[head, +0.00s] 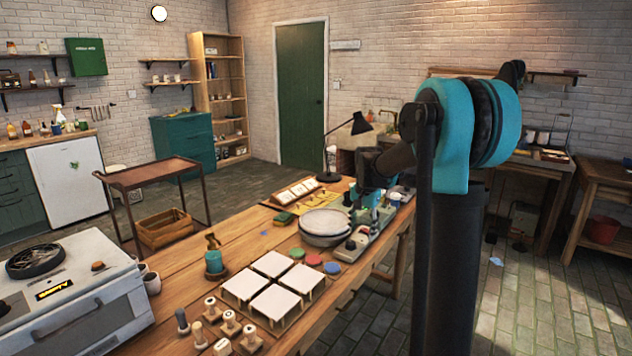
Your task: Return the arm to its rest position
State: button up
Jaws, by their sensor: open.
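My arm (455,130), teal and black, rises at the right on its dark column. It is bent over and reaches left and down over the far part of the workbench. My gripper (368,212) is small in the view, above or beside the machine near the bench's far right edge. It is open, and I see nothing held in it. Its fingertips are partly lost against the clutter there, so I cannot tell whether they touch anything.
The wooden workbench (205,265) holds a round plate stack (325,222), white square tiles (271,264), coloured discs (313,260), stamps (231,322) and a black lamp (345,130). A grey kiln-like box (70,290) stands front left. Floor right of the bench is mostly clear.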

jog(key=s+f+n+t, duration=0.1)
jog(key=s+f, duration=0.3)
jog(key=s, duration=0.6)
jog(key=s+d+f+n+t, duration=0.1)
jog(key=s+f+n, duration=0.2)
jog(key=s, duration=0.7)
jog(key=s+d+f+n+t, duration=0.1)
jog(key=s+f+n, duration=0.2)
jog(key=s, duration=0.8)
jog(key=shift+d+f+n, duration=0.25)
jog(key=shift+f+n, duration=0.15)
jog(key=shift+f, duration=0.4)
